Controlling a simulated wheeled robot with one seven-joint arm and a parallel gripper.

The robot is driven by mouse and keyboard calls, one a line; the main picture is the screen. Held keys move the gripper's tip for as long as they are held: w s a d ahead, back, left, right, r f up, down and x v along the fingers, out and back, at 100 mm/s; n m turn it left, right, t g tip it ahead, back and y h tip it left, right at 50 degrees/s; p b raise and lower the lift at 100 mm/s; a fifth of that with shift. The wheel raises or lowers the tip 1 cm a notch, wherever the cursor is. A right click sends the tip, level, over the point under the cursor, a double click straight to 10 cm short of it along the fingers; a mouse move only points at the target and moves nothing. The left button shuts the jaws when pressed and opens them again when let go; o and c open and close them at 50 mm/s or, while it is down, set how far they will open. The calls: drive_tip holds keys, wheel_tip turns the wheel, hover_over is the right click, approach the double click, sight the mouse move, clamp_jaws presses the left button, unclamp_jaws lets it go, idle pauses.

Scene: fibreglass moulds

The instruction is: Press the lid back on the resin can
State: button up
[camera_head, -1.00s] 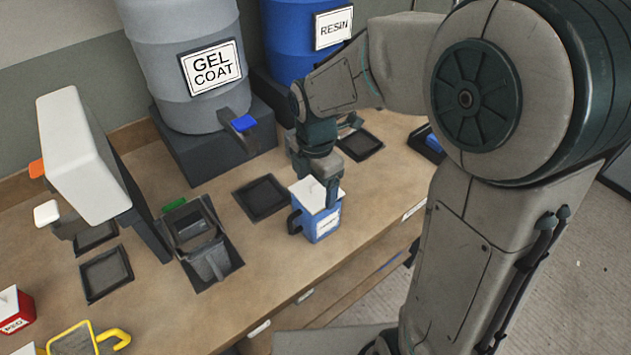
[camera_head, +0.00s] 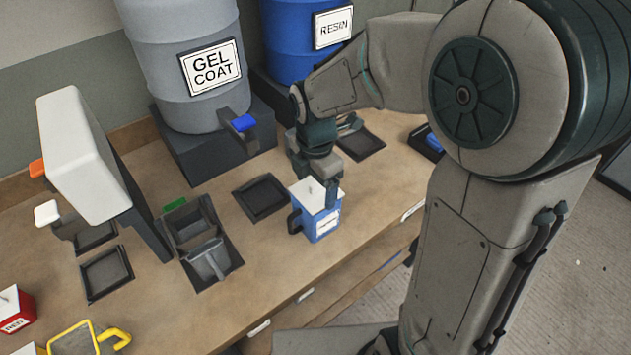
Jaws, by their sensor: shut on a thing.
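The resin can is a blue square can (camera_head: 322,227) with a dark side handle and a white label. It stands upright near the bench's front edge. Its white lid (camera_head: 305,192), with a small knob, lies over the top. Whether it is fully seated cannot be told. My gripper (camera_head: 324,186) points down over the can, shut on the lid. One dark finger shows at the can's right side. The other finger and most of the contact are hidden.
A grey gel coat drum (camera_head: 190,95) and a blue resin drum (camera_head: 290,40) stand behind. A tall white-topped stand (camera_head: 75,150) is farther left. A red pot (camera_head: 14,310) and yellow-handled frame (camera_head: 85,340) are front left.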

idle(0.9)
drive_tip(key=o, duration=0.9)
drive_tip(key=shift+o, duration=0.2)
drive_tip(key=shift+r+p, duration=3.15)
drive_tip(key=shift+r, duration=0.4)
drive_tip(key=shift+f, duration=0.1)
clamp_jaws()
